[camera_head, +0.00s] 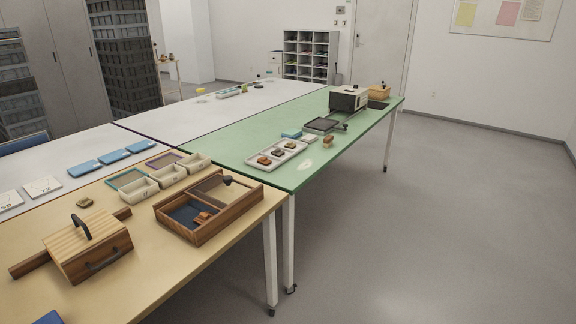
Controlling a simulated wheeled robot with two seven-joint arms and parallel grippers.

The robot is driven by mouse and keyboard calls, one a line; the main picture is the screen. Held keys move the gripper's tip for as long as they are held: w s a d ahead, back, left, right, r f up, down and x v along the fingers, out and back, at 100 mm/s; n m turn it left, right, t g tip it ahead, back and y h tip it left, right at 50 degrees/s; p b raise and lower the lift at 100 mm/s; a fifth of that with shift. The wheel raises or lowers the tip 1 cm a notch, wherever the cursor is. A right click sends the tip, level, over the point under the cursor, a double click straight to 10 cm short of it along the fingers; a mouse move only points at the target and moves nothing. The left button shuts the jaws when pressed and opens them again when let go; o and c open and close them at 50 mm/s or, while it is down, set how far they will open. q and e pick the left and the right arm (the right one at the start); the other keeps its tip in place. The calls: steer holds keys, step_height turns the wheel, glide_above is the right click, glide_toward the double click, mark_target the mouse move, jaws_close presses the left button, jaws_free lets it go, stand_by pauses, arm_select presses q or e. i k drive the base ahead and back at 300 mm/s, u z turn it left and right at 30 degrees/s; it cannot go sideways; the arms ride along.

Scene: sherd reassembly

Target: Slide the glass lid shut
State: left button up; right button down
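A wooden case (232,214) stands on the tan table near its right end. Its glass lid (212,187) lies over the back right part of the case, with a dark knob (228,180) on it. The front left part is uncovered and shows a dark blue lining (183,214). A small reddish-brown piece (202,217) lies in the case by the lining. What lies under the glass is too small to tell. Neither of my grippers is in view.
A striped wooden box with dark handles (85,245) stands to the left of the case. Several pale trays (139,191) stand behind it. The green table (300,177) beyond holds a sherd tray (277,155) and a black-and-white device (348,99). Floor to the right is clear.

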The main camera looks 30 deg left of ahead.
mark_target(228, 179)
steer(key=u, duration=0.45)
steer(key=i, duration=1.25)
steer(key=u, duration=1.4)
steer(key=i, duration=0.3)
steer(key=u, duration=0.35)
